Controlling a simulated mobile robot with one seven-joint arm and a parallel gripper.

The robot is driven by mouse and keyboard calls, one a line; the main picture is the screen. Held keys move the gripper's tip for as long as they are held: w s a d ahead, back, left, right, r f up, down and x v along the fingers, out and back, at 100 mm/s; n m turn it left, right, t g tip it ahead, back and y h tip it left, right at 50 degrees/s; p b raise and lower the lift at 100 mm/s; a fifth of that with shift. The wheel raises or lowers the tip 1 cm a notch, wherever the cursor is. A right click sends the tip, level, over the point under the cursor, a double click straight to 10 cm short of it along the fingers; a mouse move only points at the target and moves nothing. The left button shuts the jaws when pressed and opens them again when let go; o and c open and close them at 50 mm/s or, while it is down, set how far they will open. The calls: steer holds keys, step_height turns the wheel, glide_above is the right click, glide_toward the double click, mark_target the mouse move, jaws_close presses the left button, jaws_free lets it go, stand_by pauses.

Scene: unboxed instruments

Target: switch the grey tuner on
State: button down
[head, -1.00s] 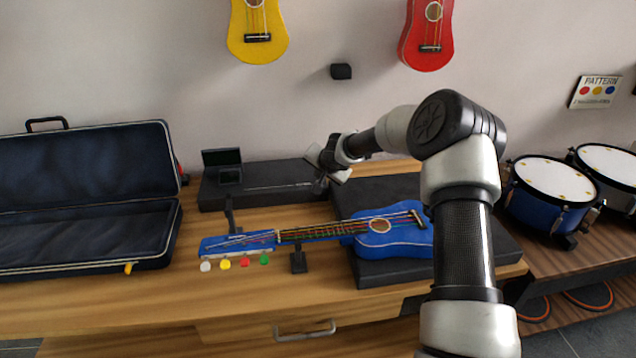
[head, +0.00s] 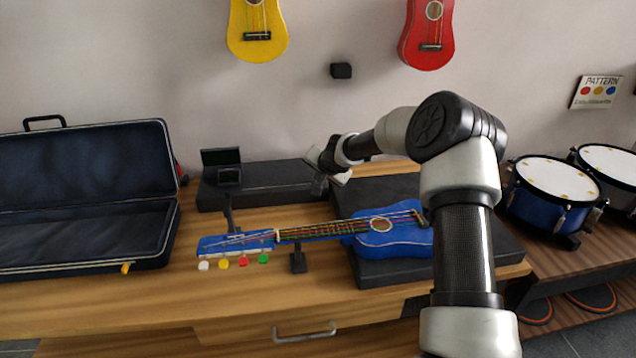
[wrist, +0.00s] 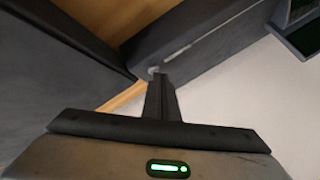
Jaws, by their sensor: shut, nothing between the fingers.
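A small dark grey device with a raised screen (head: 221,158), which looks like the tuner, stands on the left part of a long dark box (head: 275,183) at the back of the bench. Its screen looks dark. In the wrist view a dark green-edged screen (wrist: 303,30) shows at the upper right corner. My gripper (head: 319,186) is at the box's right end, to the right of the device and apart from it. In the wrist view my shut fingers (wrist: 157,78) point toward the box's edge, where a small pale part shows at their tips. I cannot tell whether they touch it.
An open case (head: 90,250) is at left. Yellow and red ukuleles hang on the wall.

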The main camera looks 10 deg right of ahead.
stand_by(0.3)
steer(key=shift+r, duration=0.55)
steer(key=shift+r, duration=0.1)
steer(key=shift+r+p, duration=2)
steer(key=shift+r, duration=0.9)
